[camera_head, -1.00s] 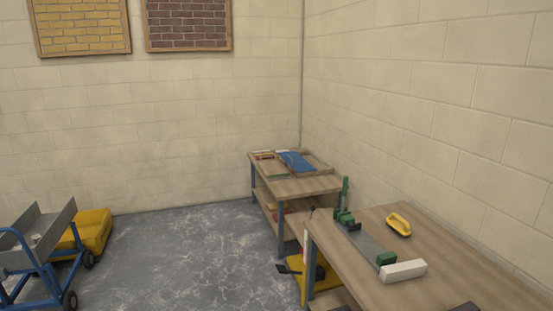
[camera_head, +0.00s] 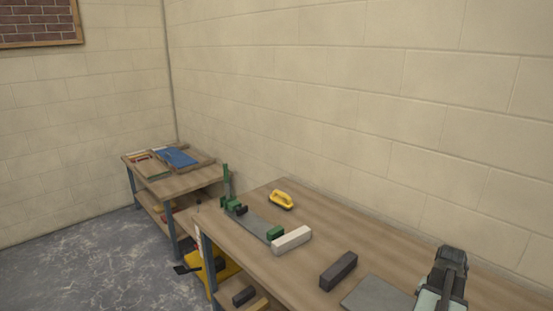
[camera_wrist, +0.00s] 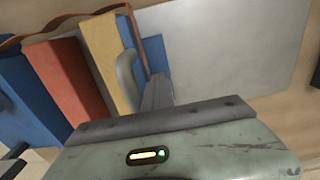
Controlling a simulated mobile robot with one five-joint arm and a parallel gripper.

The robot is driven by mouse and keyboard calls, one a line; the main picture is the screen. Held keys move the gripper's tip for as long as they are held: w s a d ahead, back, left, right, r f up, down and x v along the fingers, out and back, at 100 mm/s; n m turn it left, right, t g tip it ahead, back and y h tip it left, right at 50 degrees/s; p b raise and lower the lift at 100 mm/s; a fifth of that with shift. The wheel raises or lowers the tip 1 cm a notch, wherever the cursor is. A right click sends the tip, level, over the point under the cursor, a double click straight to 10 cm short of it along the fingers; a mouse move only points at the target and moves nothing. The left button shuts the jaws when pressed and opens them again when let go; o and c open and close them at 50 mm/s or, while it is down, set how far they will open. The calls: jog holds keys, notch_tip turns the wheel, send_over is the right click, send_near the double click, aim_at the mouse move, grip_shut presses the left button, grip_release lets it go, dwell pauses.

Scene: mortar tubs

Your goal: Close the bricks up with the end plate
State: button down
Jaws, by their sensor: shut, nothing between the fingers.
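In the wrist view a row of upright coloured bricks leans at the left: a blue brick (camera_wrist: 28,95), a red brick (camera_wrist: 68,80), a yellow brick (camera_wrist: 104,60) and a narrower blue brick (camera_wrist: 155,55). A brown strip runs across their far ends. A flat pale grey plate (camera_wrist: 235,50) lies right of the row; I cannot tell if it is the end plate. My gripper (camera_wrist: 143,75) is shut and empty in front of the yellow and right-hand blue bricks. Contact is unclear. In the head view my arm is at the lower right; the coloured row is not visible.
The wooden bench (camera_head: 300,245) holds a long grey rail with green blocks (camera_head: 258,224), a white block (camera_head: 291,240), a dark grey block (camera_head: 338,271), a yellow-handled tool (camera_head: 281,199) and a grey sheet (camera_head: 375,295). Another table (camera_head: 185,185) stands in the corner. A wall runs behind.

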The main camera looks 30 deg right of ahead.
jog(key=shift+s+d, duration=0.5)
jog(key=shift+s, duration=1)
jog(key=shift+s+d, duration=0.45)
jog(key=shift+s, duration=1)
jog(key=shift+s+d, duration=0.5)
jog(key=shift+s, duration=1.1)
jog(key=shift+s, duration=0.2)
notch_tip(320, 180, up, 10)
jog(key=w+p, duration=0.2)
jog(key=p, duration=0.8)
jog(key=shift+w+a, duration=0.25)
jog(key=shift+a, duration=0.1)
